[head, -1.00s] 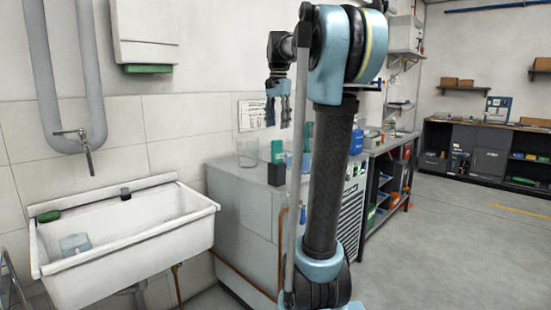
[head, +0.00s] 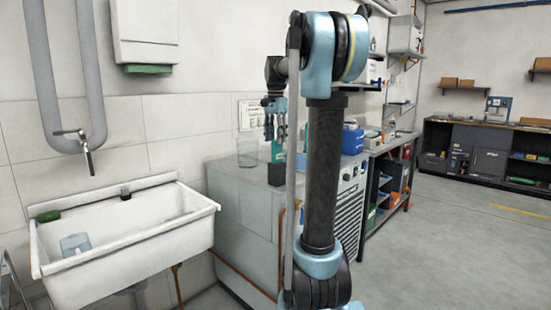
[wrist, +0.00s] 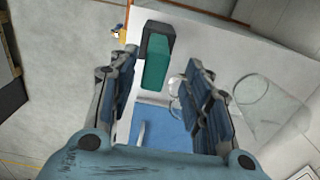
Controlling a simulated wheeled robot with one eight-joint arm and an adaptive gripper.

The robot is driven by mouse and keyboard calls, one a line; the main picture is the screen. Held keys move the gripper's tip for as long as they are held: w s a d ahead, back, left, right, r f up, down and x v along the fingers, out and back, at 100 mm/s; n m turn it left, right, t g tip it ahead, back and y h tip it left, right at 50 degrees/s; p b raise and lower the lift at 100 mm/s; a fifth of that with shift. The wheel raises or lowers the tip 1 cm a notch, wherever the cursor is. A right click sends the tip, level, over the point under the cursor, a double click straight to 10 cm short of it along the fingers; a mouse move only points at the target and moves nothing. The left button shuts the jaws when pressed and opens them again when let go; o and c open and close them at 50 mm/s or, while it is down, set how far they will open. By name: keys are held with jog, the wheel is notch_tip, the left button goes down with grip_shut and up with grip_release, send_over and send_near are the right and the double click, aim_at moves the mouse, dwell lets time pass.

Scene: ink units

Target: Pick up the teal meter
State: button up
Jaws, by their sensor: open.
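The teal meter (head: 278,154) stands on the grey cabinet top beside the sink, just above a dark block (head: 276,174) in the head view. In the wrist view the teal meter (wrist: 156,70) lies between the two fingers, with the dark block (wrist: 158,38) against its upper end. I cannot tell whether the block is joined to it. My gripper (head: 275,136) points down over the meter and partly covers its top. In the wrist view my gripper (wrist: 159,72) is open, with space between each finger and the meter.
A clear glass beaker (wrist: 270,108) stands right of the fingers in the wrist view; it is left of the gripper in the head view (head: 247,152). A smaller glass (wrist: 174,97) is near the right finger. A blue tray (wrist: 172,130) lies below the meter. The white sink (head: 130,240) is at left.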

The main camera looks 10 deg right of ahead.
aim_at(277, 153)
jog(key=shift+s+d+f, duration=0.1)
jog(key=shift+f, duration=1.75)
jog(key=shift+s+d+f, duration=0.1)
jog(key=shift+f, duration=1.7)
grip_shut()
